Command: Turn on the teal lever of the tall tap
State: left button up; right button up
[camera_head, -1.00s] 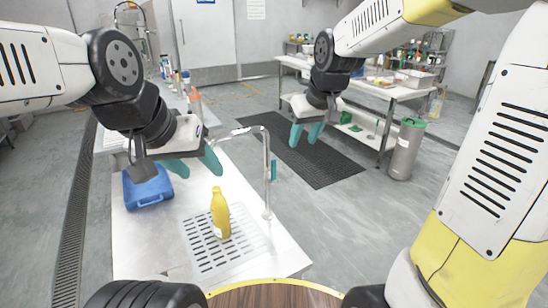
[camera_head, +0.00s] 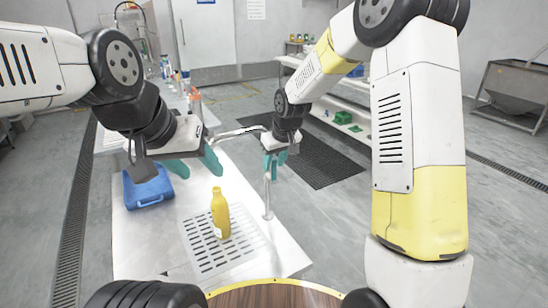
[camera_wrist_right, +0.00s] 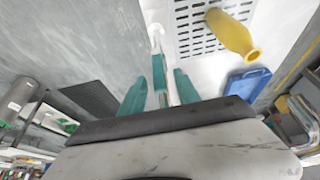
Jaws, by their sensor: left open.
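The tall tap (camera_head: 267,203) stands at the right edge of the white counter, its spout arching to the left. Its teal lever shows in the right wrist view (camera_wrist_right: 160,74), upright in the picture and between my right gripper's two teal fingers. In the head view the fingers largely hide the lever. My right gripper (camera_head: 272,166) is open at the tap, with a gap seeming to remain on each side of the lever; contact cannot be told. My left gripper (camera_head: 195,165) is open and empty above the counter, left of the tap.
A yellow bottle (camera_head: 220,214) stands on the slotted drain plate (camera_head: 205,255) left of the tap. A blue case (camera_head: 148,188) lies at the counter's left side. A dark floor mat (camera_head: 325,165) and open floor lie right of the counter.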

jog(key=shift+w+f, duration=0.1)
jog(key=shift+f, duration=0.1)
jog(key=shift+c, duration=0.2)
grip_shut()
dwell(1.2)
